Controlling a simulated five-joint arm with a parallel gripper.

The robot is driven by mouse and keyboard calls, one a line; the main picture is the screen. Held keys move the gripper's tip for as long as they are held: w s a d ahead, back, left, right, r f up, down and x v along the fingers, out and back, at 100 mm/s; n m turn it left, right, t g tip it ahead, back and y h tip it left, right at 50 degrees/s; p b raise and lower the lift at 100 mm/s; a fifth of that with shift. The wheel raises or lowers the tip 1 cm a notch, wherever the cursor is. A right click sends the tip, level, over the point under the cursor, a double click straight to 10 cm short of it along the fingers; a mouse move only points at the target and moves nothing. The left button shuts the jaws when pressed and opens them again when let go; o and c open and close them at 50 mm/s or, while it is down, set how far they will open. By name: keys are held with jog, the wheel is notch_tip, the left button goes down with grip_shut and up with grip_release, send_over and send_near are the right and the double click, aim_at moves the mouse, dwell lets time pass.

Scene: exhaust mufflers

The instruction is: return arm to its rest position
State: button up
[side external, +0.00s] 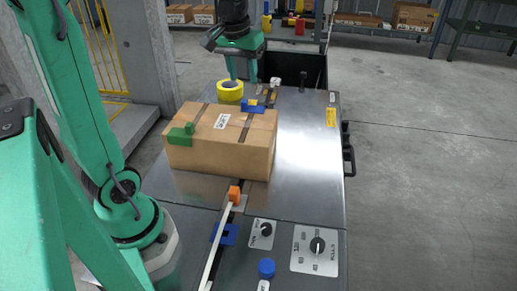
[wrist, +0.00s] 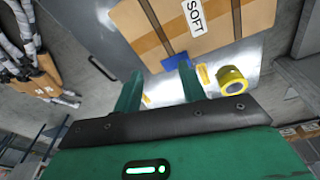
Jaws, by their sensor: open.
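My gripper (side external: 243,74) is at the far end of the metal bench (side external: 315,180), behind the cardboard box (side external: 222,155). In the wrist view its two green fingers (wrist: 159,88) are spread apart with nothing between them. The box shows beyond the fingers in the wrist view (wrist: 200,25), with dark straps and a white label reading SOFT. In the side view my gripper is close to a yellow tape roll (side external: 230,90); the exact gap is hard to tell.
An orange block (side external: 234,195), a white strip and a panel with knobs (side external: 316,246) are at the bench's near end. A dark bin (side external: 300,67) stands behind. The floor at right is clear.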

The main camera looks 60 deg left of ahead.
jog(key=s+d+f+m+t, duration=0.2)
jog(key=s+d+m, duration=0.4)
jog(key=s+d, duration=0.4)
jog(key=s+t, duration=0.1)
jog(key=s, duration=0.2)
jog(key=shift+s+d+t+h, duration=0.25)
jog(key=shift+t+h, duration=0.05)
jog(key=shift+t, duration=0.1)
